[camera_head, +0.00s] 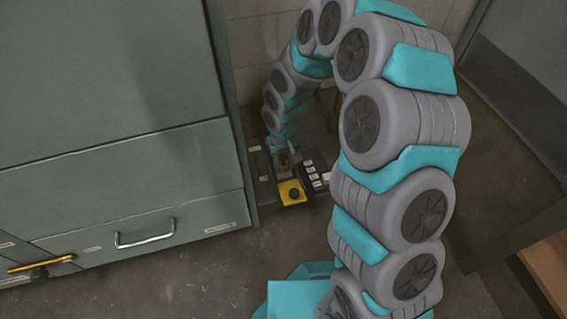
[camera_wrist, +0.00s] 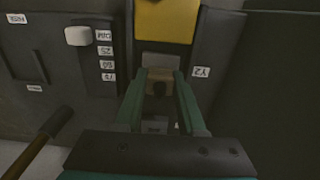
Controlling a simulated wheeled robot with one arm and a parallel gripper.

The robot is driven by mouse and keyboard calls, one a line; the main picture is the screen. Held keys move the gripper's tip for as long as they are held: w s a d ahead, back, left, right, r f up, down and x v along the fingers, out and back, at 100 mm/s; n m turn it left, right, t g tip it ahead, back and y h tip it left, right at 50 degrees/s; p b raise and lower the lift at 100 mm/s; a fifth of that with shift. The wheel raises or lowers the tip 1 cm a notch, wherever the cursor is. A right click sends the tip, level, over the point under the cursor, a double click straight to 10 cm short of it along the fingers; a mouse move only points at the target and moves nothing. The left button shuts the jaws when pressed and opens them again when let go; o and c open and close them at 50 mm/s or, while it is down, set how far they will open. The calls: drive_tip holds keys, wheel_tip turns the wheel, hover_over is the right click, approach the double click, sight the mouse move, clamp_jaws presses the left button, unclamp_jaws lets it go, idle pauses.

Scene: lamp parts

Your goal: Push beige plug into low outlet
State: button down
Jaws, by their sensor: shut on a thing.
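The beige plug (camera_wrist: 160,75) is a small tan block with a dark spot on its near face. In the wrist view it sits between the tips of my gripper (camera_wrist: 161,92), whose two green-teal fingers are shut on it. Just beyond the plug is a pale grey plate (camera_wrist: 161,60), below a yellow panel; it may be the outlet. The plug covers part of it, so I cannot tell whether they touch. In the head view my gripper (camera_head: 283,157) is low beside the dark unit, and the plug cannot be made out there.
The yellow panel (camera_wrist: 164,20) is on the dark unit (camera_head: 262,175), with a black knob in the head view. A slider with a pale knob (camera_wrist: 78,36) is at left in the wrist view. A grey cabinet (camera_head: 110,130) stands left; open floor (camera_head: 200,285) lies in front.

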drive_tip(key=shift+f, duration=0.4)
idle(0.8)
drive_tip(key=shift+c, duration=2.1)
unclamp_jaws()
drive_tip(key=shift+r, duration=0.15)
